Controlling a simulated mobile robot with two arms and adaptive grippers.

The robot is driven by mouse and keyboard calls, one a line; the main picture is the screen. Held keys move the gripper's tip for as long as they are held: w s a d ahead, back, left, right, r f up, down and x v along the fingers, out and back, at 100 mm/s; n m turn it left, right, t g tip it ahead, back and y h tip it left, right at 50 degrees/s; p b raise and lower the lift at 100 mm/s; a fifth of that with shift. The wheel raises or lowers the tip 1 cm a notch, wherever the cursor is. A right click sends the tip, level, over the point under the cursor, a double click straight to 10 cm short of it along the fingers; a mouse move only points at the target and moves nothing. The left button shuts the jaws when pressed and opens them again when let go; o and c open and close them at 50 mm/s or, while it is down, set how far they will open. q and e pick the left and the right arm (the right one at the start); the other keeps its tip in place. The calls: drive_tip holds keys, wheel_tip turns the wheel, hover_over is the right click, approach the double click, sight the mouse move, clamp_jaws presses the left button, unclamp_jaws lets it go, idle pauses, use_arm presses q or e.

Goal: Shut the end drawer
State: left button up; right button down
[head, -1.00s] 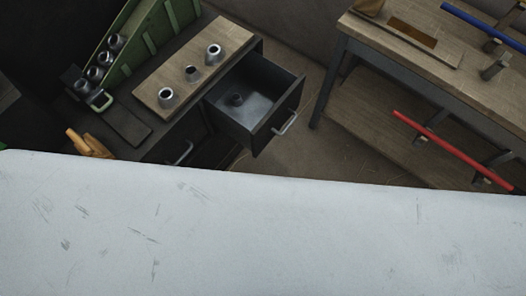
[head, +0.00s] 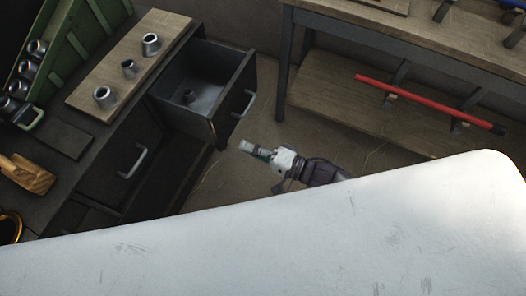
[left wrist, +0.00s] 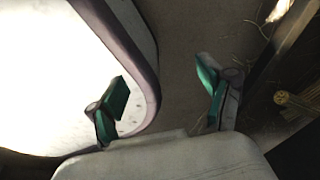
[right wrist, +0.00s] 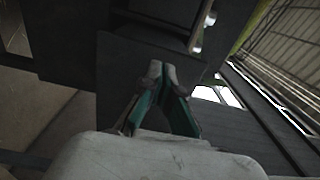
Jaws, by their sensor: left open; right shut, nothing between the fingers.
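The end drawer (head: 200,90) stands pulled out of the dark workbench, with a small dark round part lying inside. Its front faces right and carries a metal bar handle (head: 243,104). My right gripper (head: 246,147) is shut and empty, just below and right of the drawer front, apart from the handle in the head view. In the right wrist view the closed fingertips (right wrist: 162,70) point at a dark flat panel, likely the drawer front; contact cannot be told. My left gripper (left wrist: 165,90) is open and empty in the left wrist view, and out of the head view.
A second drawer with a handle (head: 133,162) is shut below the bench top. A wooden board (head: 130,62) on top holds metal fittings. Another bench with a red bar (head: 420,102) stands at right. A large white surface (head: 270,245) fills the foreground.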

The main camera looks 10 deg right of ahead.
sight(217, 135)
drive_tip(key=x, duration=0.7)
use_arm(q)
drive_tip(key=shift+s+a, duration=0.1)
drive_tip(key=shift+s, duration=0.5)
